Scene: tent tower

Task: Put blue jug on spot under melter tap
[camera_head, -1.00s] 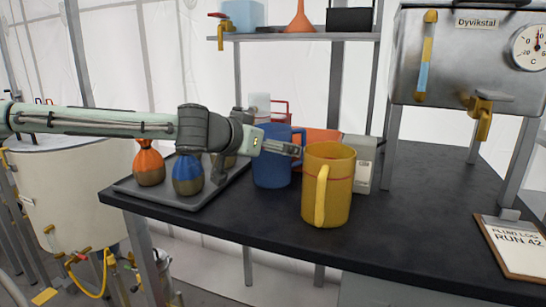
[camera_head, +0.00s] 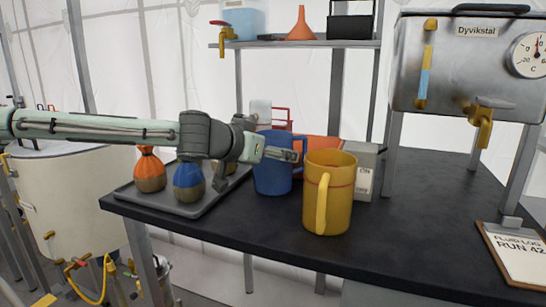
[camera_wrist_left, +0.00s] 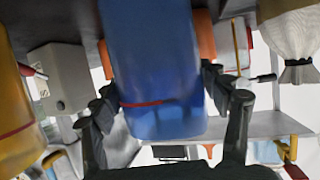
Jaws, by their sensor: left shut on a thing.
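The blue jug (camera_head: 272,177) stands upright on the dark bench, behind and left of the yellow jug (camera_head: 330,205). My left gripper (camera_head: 283,154) reaches in from the left and is shut on the blue jug near its upper part. In the left wrist view the blue jug (camera_wrist_left: 155,65) fills the space between both fingers. The steel melter (camera_head: 460,65) is at upper right, with its brass tap (camera_head: 484,122) facing front. No marked spot is clearly visible on the bench below it. My right gripper is not in view.
The yellow jug is close to the right of the blue jug. A grey box (camera_head: 366,170) and orange item stand behind them. A tray (camera_head: 205,203) with orange and blue sacks lies left. A clipboard (camera_head: 518,252) lies right. The bench (camera_head: 420,215) is clear between the yellow jug and clipboard.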

